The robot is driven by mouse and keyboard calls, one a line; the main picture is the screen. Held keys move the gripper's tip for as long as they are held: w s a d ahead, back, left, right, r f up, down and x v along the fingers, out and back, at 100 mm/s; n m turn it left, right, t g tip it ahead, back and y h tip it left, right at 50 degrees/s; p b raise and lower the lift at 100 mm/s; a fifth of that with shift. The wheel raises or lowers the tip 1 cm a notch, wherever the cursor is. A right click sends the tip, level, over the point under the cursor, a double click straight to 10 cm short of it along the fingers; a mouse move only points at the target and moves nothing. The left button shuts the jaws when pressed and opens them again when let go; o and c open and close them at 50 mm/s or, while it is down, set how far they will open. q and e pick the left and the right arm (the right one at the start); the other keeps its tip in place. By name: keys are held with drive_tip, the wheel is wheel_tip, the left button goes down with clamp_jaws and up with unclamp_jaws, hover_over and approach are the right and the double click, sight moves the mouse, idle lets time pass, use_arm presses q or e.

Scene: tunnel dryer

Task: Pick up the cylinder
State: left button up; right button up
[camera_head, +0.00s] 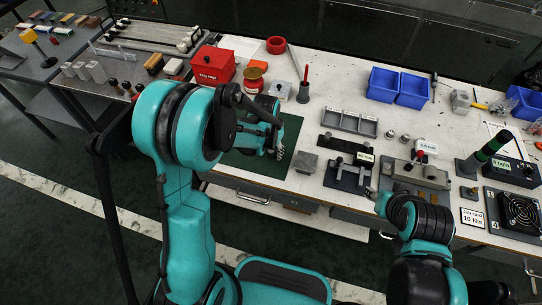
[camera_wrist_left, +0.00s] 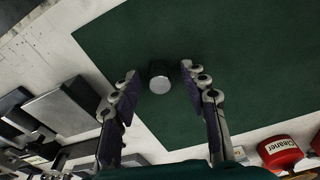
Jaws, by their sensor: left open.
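A small dark cylinder with a shiny grey end (camera_wrist_left: 160,77) is on the green mat in the left wrist view. My left gripper (camera_wrist_left: 157,88) is open, with one finger on each side of it and a gap on both sides. In the head view my left gripper (camera_head: 272,143) is low over the green mat (camera_head: 291,130), and I cannot make out the cylinder there. My right arm shows at the lower right of the head view, but its gripper does not show clearly.
A grey tray (camera_head: 349,122), blue bins (camera_head: 398,86) and dark fixtures fill the bench to the right. Part of the mat is clear.

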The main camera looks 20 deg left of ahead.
use_arm(q)
drive_tip(key=shift+f, duration=0.15)
clamp_jaws()
